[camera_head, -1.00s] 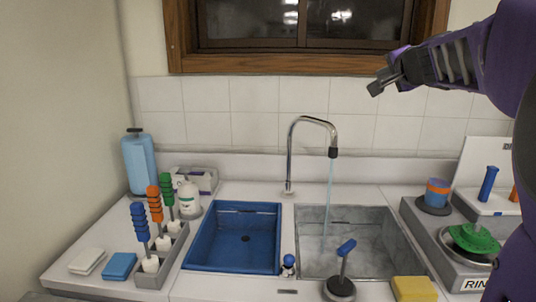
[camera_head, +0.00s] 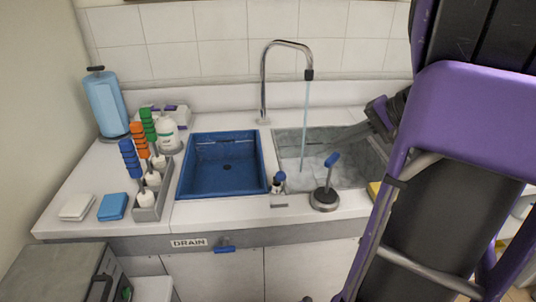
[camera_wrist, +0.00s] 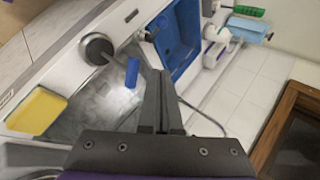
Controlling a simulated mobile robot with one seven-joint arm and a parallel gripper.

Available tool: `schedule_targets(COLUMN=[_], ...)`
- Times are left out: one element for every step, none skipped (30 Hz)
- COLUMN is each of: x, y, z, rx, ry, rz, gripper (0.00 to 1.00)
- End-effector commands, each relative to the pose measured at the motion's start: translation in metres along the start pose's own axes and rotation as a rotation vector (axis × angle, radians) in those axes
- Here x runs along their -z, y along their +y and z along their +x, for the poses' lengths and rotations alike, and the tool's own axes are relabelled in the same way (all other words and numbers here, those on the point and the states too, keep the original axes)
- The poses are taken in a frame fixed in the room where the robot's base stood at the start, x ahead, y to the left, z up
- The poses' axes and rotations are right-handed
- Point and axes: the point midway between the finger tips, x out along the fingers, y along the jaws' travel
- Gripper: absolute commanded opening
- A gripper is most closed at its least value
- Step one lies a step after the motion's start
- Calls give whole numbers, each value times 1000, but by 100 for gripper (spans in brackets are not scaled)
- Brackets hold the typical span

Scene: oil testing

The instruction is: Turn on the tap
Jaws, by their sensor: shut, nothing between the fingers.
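The curved metal tap (camera_head: 264,85) stands behind the sinks, and a stream of water (camera_head: 304,125) runs from its dark nozzle into the grey right basin (camera_head: 350,150). On the front edge stands a lever with a blue handle (camera_head: 332,160) on a round base; it also shows in the wrist view (camera_wrist: 132,72), just left of my fingers. A small knob (camera_head: 278,182) with a blue top sits left of the lever. My gripper (camera_wrist: 163,75) is shut and empty. In the head view my arm covers the right part of the basin.
The blue left basin (camera_head: 222,145) is empty. A rack of brushes (camera_head: 158,190), a white bottle (camera_head: 167,135), a paper roll (camera_head: 106,105) and two sponges stand left. A yellow sponge (camera_wrist: 36,110) lies near the right basin. A grey box (camera_head: 50,275) is at front left.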

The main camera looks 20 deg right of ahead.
Motion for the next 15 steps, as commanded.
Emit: schedule_targets(x=[-2, -3, -4, -4, -4, -4, -5, -5, -5, -5, -5, -5, -5, -5, -5], y=[2, 3, 3, 3, 3, 3, 3, 3, 4, 3, 3, 4, 3, 3, 3], z=[0, 1, 3, 6, 9, 14, 19, 24, 32, 38, 45, 54, 61, 68, 76], rx=[2, 3, 4, 4, 4, 5, 4, 3, 4, 4, 4, 3, 4, 3, 3], ry=[-8, -11, -14, -14, -15, -16, -17, -17, -18, -17, -17, -17, -17, -17, -17], rz=[4, 4, 4, 4, 3, 3, 3, 3, 4, 4, 4, 4, 5, 4, 4], gripper=[0, 0, 0, 0, 0, 0, 0, 0, 0, 0, 0, 0, 0, 0, 0])
